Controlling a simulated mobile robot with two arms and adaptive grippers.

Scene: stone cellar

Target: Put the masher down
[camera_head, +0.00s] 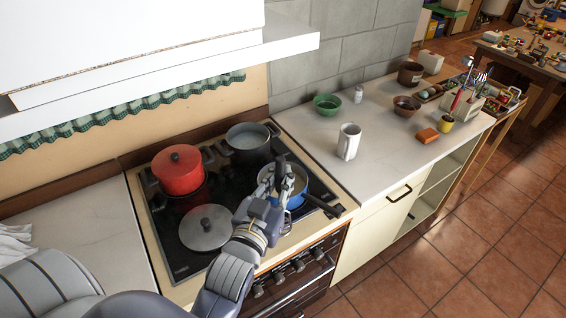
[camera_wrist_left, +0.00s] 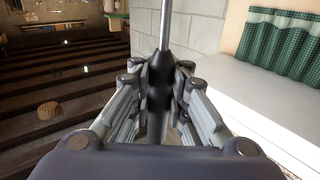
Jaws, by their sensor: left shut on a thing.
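My left gripper (camera_head: 279,183) is over the front right of the hob, above a blue pan (camera_head: 296,202) with a black handle. In the left wrist view its fingers (camera_wrist_left: 160,95) are shut around the black handle of the masher (camera_wrist_left: 161,70). A thin metal shaft runs up from that handle out of the picture. The masher's head is not visible in the wrist view. In the head view the gripper hides most of the masher, and I cannot tell whether it touches the pan. My right gripper is not in view.
A red pot (camera_head: 178,172), a dark pot (camera_head: 249,143) and a loose lid (camera_head: 205,228) are on the hob. The right worktop (camera_head: 390,160) has clear space around a white canister (camera_head: 349,142), a green bowl (camera_head: 327,106) and an orange block (camera_head: 427,135). The left worktop (camera_head: 85,240) is mostly bare.

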